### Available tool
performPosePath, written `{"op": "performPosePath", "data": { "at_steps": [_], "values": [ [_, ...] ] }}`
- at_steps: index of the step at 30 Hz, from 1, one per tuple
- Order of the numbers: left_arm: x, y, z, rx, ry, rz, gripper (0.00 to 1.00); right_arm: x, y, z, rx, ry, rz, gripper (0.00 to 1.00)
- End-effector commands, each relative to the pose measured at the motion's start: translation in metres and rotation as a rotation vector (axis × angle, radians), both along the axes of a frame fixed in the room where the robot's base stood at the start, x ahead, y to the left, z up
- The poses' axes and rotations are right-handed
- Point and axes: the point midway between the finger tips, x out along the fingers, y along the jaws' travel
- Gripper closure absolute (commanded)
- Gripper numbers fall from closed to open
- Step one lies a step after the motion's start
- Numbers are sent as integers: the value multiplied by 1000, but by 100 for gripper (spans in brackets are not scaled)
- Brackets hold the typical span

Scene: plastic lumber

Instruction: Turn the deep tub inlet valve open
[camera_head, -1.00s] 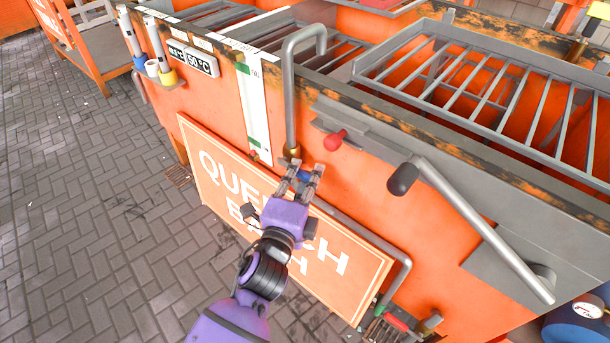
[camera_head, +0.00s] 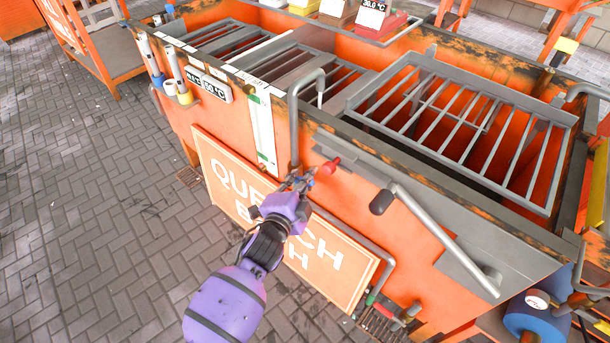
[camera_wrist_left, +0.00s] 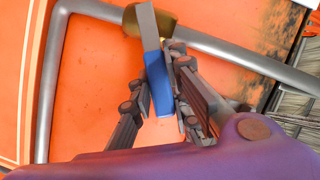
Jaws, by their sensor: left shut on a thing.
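The inlet valve's flat blue-sleeved lever (camera_wrist_left: 158,88) shows in the wrist view, with a bare grey end and a pipe beside it. My left gripper (camera_head: 300,182) is at the foot of the bent grey riser pipe (camera_head: 294,125) on the front of the orange tub (camera_head: 355,185). In the wrist view its fingers (camera_wrist_left: 163,108) are shut on the blue lever, one on each side. The fingers hide most of the valve body in the head view. My right gripper is not in view.
A red-handled lever (camera_head: 329,166) sticks out just right of the gripper. A long grey lever with a dark knob (camera_head: 382,202) is farther right. The quench bath sign (camera_head: 222,180) and a low pipe (camera_head: 352,236) lie below. Paved floor (camera_head: 90,200) is clear at left.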

Motion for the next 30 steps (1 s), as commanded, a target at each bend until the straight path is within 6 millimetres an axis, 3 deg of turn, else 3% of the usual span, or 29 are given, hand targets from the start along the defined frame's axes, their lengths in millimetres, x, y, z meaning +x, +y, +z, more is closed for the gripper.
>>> {"op": "performPosePath", "data": {
  "at_steps": [4,22,23,24,27,30],
  "values": [
    [2,2,6,-45,34,1,100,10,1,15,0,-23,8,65],
    [1,3,3,-81,62,0,100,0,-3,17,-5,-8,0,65],
    [1,3,3,-81,62,0,80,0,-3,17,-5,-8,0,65],
    [1,3,3,-80,61,0,75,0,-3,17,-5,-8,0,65],
    [1,3,4,-80,61,0,64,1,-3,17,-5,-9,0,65],
    [2,3,4,-79,59,-1,64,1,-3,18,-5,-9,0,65]
  ]
}}
